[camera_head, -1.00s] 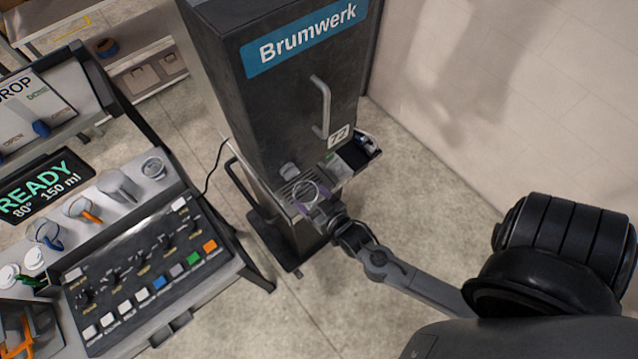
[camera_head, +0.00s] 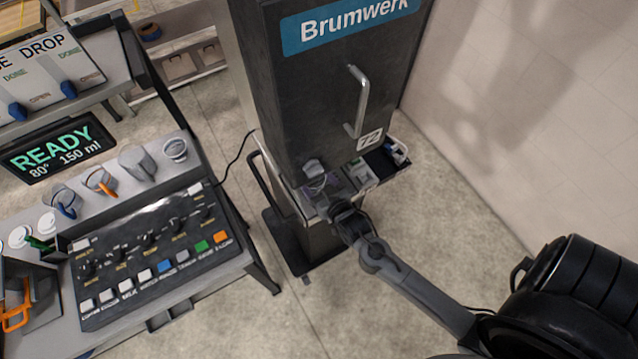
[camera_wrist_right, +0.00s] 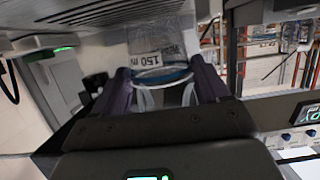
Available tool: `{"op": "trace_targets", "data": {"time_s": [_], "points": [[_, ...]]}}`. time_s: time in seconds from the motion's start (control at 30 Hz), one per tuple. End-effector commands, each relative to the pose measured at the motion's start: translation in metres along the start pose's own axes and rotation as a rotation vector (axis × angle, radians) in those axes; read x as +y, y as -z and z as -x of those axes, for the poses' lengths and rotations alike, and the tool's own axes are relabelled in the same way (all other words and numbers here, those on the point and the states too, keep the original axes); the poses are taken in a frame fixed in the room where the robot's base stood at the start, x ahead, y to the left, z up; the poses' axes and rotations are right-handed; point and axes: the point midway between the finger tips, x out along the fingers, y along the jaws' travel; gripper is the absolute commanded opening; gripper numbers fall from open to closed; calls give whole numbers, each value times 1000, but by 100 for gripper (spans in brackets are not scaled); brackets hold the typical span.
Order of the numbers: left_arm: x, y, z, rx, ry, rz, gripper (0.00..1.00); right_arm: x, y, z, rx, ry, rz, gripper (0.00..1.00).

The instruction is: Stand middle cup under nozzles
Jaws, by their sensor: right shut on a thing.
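My right gripper (camera_head: 336,203) is shut on a clear cup (camera_head: 317,184) at the front of the dark Brumwerk machine (camera_head: 300,100). The cup is just below the small grey nozzle block (camera_head: 313,168), which partly hides it. I cannot tell whether it touches the tray. In the right wrist view, the clear cup (camera_wrist_right: 163,76), with a blue-edged rim, sits between the dark fingers of the right gripper (camera_wrist_right: 165,90). A label reading "150 m" shows through or on it. My left gripper is in neither view.
A console (camera_head: 150,262) with buttons stands at the left. Several cups line its ledge, including an orange-handled one (camera_head: 101,181) and a grey one (camera_head: 137,162). A side tray (camera_head: 385,160) with small items adjoins the machine. Open floor lies in front.

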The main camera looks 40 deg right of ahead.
Motion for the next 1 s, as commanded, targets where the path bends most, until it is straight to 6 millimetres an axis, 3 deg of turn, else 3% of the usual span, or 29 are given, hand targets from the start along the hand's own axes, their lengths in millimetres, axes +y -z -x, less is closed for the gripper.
{"op": "trace_targets", "data": {"time_s": [1.0], "points": [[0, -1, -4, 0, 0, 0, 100, 0, -9, -3, 1, 0, -1, 41]]}}
